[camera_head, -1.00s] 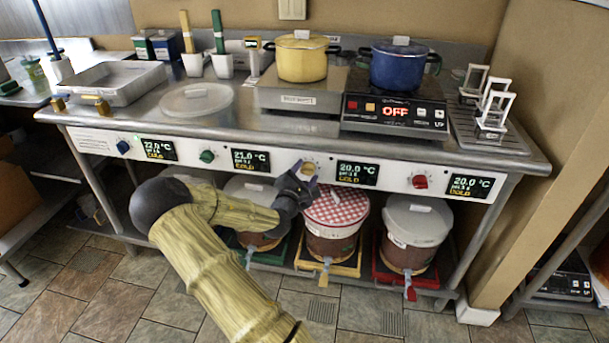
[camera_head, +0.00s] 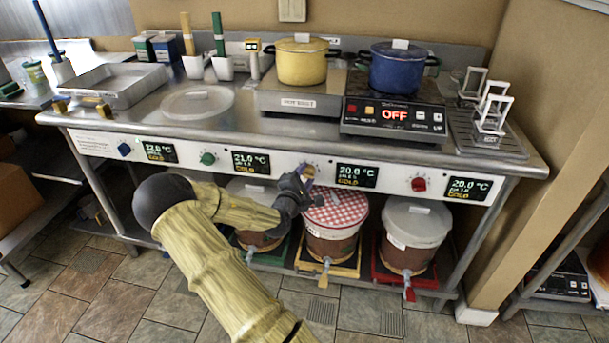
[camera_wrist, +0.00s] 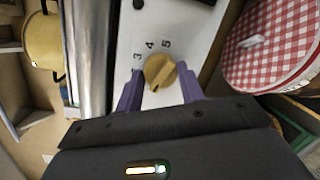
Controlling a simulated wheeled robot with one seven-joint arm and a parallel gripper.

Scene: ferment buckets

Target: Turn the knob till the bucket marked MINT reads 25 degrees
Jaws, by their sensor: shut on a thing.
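My gripper (camera_head: 306,174) is at the yellow knob (camera_head: 310,167) on the white panel under the counter. In the wrist view, its purple fingers stand on both sides of the yellow knob (camera_wrist: 160,72), shut on it; the numbers 3, 4 and 5 show around it. The display (camera_head: 357,175) right of this knob reads 20.0 °C. Other displays read 22.0 °C (camera_head: 159,151), 21.0 °C (camera_head: 251,162) and 20.0 °C (camera_head: 468,188). Below stand a bucket with a red checked lid (camera_head: 336,211) and a grey-lidded bucket (camera_head: 415,224). I cannot read MINT on any bucket.
Other knobs are blue (camera_head: 124,149), green (camera_head: 208,158) and red (camera_head: 418,184). A yellow pot (camera_head: 302,62) and a blue pot (camera_head: 398,70) stand on the counter. My arm partly hides the buckets at left. The floor in front is open tile.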

